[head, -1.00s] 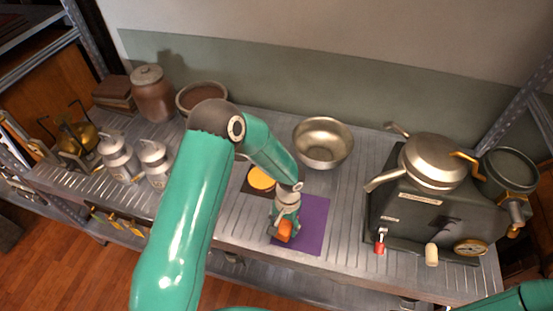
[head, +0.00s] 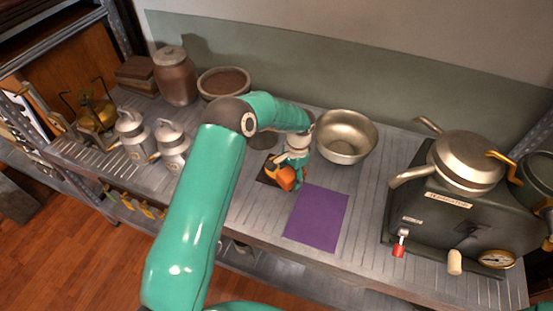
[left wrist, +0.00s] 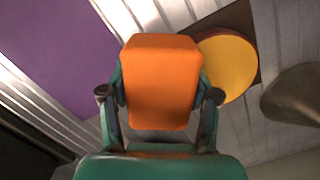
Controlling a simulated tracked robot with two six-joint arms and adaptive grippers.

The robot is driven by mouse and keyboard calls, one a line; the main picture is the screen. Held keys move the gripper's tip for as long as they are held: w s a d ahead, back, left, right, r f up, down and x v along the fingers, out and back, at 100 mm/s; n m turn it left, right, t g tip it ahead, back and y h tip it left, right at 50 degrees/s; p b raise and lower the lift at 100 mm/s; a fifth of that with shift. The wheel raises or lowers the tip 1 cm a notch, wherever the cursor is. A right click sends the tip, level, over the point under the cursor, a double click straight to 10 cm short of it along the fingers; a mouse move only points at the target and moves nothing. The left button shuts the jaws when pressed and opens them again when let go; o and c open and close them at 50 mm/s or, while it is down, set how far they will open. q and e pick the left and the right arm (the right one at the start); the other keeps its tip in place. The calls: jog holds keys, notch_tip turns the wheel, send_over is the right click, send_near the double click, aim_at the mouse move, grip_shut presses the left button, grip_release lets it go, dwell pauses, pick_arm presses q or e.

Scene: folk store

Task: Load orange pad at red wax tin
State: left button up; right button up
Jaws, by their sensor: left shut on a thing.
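My left gripper (head: 292,168) is shut on the orange pad (head: 287,180), a rounded block. In the left wrist view the pad (left wrist: 160,82) sits between the two fingers (left wrist: 160,95). The gripper holds it over or close beside a round yellow-topped disc (left wrist: 228,66) with an orange-brown side, which rests on a dark brown square (left wrist: 237,16). In the head view the pad and gripper hide most of that disc. I cannot make out a clearly red tin; a bowl with reddish-brown contents (head: 224,82) stands at the back. My right gripper is not in view.
A purple mat (head: 317,218) lies bare in front. A metal bowl (head: 345,137) stands close behind right of the gripper. A dark machine with a pan (head: 467,160) fills the right. Metal cans (head: 133,135) and a brown jar (head: 175,76) stand left.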

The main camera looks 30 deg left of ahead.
aim_at(280, 163)
pick_arm(q)
jog(key=w+a, duration=0.1)
jog(key=a, duration=0.1)
jog(key=w+a+r+m+b, duration=0.1)
jog(key=a, duration=0.1)
jog(key=w+a+r+m+b, duration=0.1)
jog(key=a, duration=0.1)
jog(key=shift+w+a+r, duration=0.15)
jog(key=shift+r, duration=0.05)
jog(key=shift+a+m, duration=0.1)
jog(key=shift+m, duration=0.2)
jog(key=shift+f+b, duration=0.8)
jog(key=shift+f, duration=0.45)
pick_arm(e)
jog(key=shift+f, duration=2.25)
pick_arm(q)
jog(key=shift+f+b, duration=0.45)
jog(key=shift+f, duration=0.05)
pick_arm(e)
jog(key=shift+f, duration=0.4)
pick_arm(q)
jog(key=shift+r, duration=0.1)
jog(key=shift+r+p, duration=2.05)
jog(key=shift+r, duration=1.45)
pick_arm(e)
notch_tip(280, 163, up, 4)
pick_arm(q)
jog(key=shift+w, duration=0.1)
